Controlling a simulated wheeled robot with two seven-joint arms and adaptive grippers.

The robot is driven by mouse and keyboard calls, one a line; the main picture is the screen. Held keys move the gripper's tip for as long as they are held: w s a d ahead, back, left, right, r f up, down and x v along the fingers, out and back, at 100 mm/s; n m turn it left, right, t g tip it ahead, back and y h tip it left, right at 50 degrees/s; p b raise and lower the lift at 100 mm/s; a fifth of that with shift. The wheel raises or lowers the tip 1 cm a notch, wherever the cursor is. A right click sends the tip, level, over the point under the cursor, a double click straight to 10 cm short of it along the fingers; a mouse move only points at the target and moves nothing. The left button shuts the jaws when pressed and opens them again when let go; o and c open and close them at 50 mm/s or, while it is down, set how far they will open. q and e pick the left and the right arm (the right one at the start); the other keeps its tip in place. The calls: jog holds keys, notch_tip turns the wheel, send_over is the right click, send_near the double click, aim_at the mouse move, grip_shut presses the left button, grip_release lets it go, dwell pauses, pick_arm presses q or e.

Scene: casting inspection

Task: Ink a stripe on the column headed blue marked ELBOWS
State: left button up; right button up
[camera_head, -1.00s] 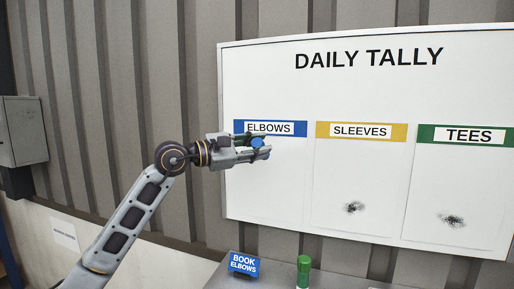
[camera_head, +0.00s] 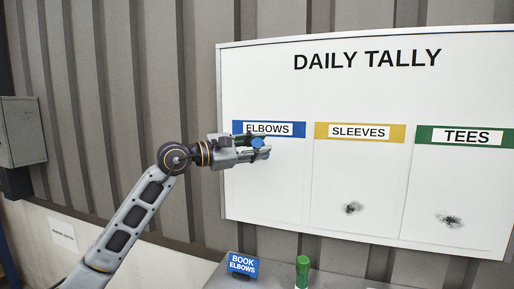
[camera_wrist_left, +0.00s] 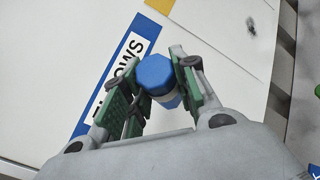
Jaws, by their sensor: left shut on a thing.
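The white tally board (camera_head: 365,90) hangs on the wall, headed DAILY TALLY. Its column headed blue, marked ELBOWS (camera_head: 283,129), is at the left, and the visible part of the panel below is blank. My left gripper (camera_head: 258,148) is in front of the top of that column, just below the heading. It is shut on a blue marker (camera_head: 257,142), whose round blue end also shows between the fingers in the left wrist view (camera_wrist_left: 156,74). The marker's far end is hidden, so I cannot tell whether it touches the board. My right gripper is not in view.
The SLEEVES column (camera_head: 358,132) and the TEES column (camera_head: 464,137) each have a dark smudge low down. Below the board, a grey surface (camera_head: 270,279) bears a blue BOOK ELBOWS sign (camera_head: 242,263) and a green marker (camera_head: 302,272). A grey box (camera_head: 22,132) is at far left.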

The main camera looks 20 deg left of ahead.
pick_arm(q)
notch_tip(320, 180, down, 3)
jog(key=b, duration=0.3)
dwell(0.5)
jog(key=shift+f, duration=0.1)
notch_tip(320, 180, down, 3)
jog(key=b, duration=0.2)
jog(key=shift+b, duration=0.3)
dwell(0.4)
